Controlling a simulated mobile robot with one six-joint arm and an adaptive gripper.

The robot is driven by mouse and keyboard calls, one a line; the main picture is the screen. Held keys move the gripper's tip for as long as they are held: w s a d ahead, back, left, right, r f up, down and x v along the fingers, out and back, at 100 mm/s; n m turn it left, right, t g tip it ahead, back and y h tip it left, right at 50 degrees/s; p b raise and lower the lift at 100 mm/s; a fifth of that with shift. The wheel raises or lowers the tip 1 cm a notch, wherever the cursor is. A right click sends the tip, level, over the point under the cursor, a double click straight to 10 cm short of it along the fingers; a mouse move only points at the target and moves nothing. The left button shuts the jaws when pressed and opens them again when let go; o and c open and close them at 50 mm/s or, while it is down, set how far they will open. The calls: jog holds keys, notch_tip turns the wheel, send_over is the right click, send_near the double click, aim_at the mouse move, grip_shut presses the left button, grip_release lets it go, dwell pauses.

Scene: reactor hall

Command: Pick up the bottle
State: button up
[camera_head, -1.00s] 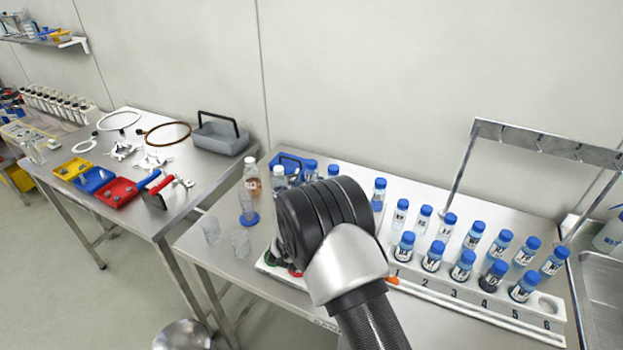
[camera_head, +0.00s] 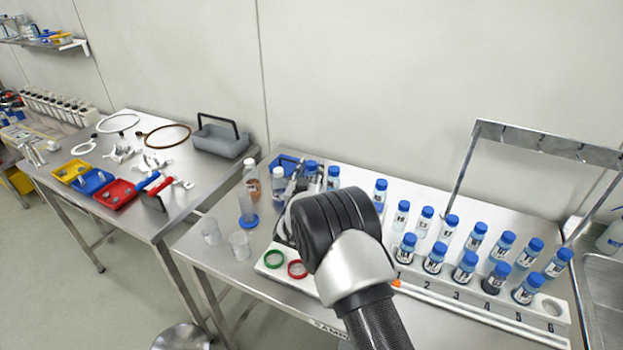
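Several clear bottles with blue caps and white labels stand upright on the right-hand steel table, such as one bottle (camera_head: 465,268) in the numbered rack; I cannot tell which one the task means. More blue-capped bottles (camera_head: 333,177) stand at the back left of this table, and a white-capped bottle with brown contents (camera_head: 252,180) is at its left. My gripper (camera_head: 298,186) is by the back-left bottles, mostly hidden behind my black and silver wrist. Its fingers are too small and covered to show whether they are open or hold anything.
A white rack (camera_head: 447,292) with numbered places runs along the front right. A green ring (camera_head: 274,259) and a red ring (camera_head: 297,269) lie on a white base. Empty glasses (camera_head: 240,245) stand at the left edge. A metal frame (camera_head: 545,143) rises at the back right.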

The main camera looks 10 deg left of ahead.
jog(key=c, duration=0.5)
jog(key=shift+c, duration=0.2)
notch_tip(320, 180, up, 20)
jog(key=p, duration=0.4)
